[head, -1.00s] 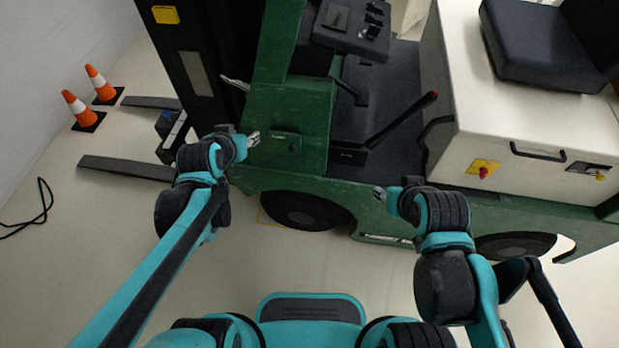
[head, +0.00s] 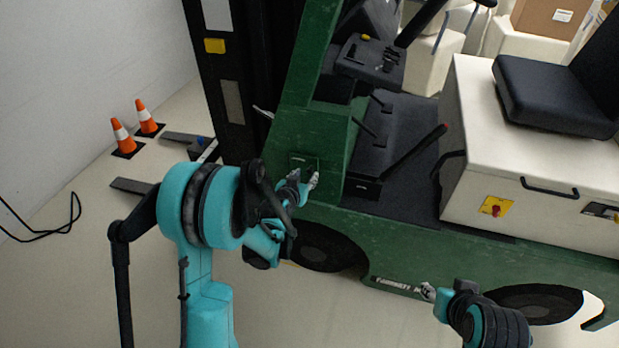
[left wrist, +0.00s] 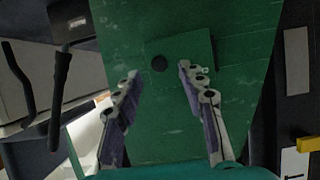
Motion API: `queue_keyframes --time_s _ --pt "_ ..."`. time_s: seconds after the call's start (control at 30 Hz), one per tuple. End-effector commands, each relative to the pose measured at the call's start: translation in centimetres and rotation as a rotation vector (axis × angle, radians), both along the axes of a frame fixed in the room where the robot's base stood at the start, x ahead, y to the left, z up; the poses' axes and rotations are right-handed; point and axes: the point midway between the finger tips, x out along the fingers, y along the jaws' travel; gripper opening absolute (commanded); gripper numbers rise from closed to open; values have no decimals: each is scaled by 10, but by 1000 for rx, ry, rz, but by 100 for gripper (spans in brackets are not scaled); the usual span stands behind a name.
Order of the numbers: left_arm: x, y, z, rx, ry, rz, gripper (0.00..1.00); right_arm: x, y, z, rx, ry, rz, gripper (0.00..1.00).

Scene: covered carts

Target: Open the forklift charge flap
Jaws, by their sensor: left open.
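The charge flap (head: 303,160) is a small green square plate on the green front body of the forklift (head: 325,130). In the left wrist view the flap (left wrist: 180,50) has a dark round spot near its left side and looks shut, lying against the panel. My left gripper (head: 305,181) is at the flap's lower right in the head view. In the left wrist view its two fingers (left wrist: 160,80) are spread and empty, with their tips over the lower part of the flap. Contact cannot be told. My right gripper (head: 428,291) is low by the forklift's side sill, away from the flap; its fingers are too small to read.
A black lever (head: 413,152) with a red end rises from the forklift floor. The white seat box (head: 480,150) stands to the right. Two orange cones (head: 123,137) and a black cable (head: 45,232) are on the floor at left. The fork mast (head: 225,80) stands left of the flap.

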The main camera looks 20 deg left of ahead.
Motion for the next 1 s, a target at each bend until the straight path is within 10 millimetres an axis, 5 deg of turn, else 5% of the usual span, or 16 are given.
queue_keyframes --time_s 0.2,0.53,0.57,0.7,1.0 --pt "25 -1 -12 1 0 0 41 0 0 -11 0 0 0 40" --pt "30 -1 -12 0 0 0 41 0 0 -11 0 0 0 40" --pt "30 -1 -12 0 0 0 38 0 0 -11 0 0 0 40" --pt "30 -1 -12 0 0 0 1 0 0 -11 0 0 0 40" --pt "31 -1 -12 -1 1 -5 0 0 0 -11 0 0 0 40"
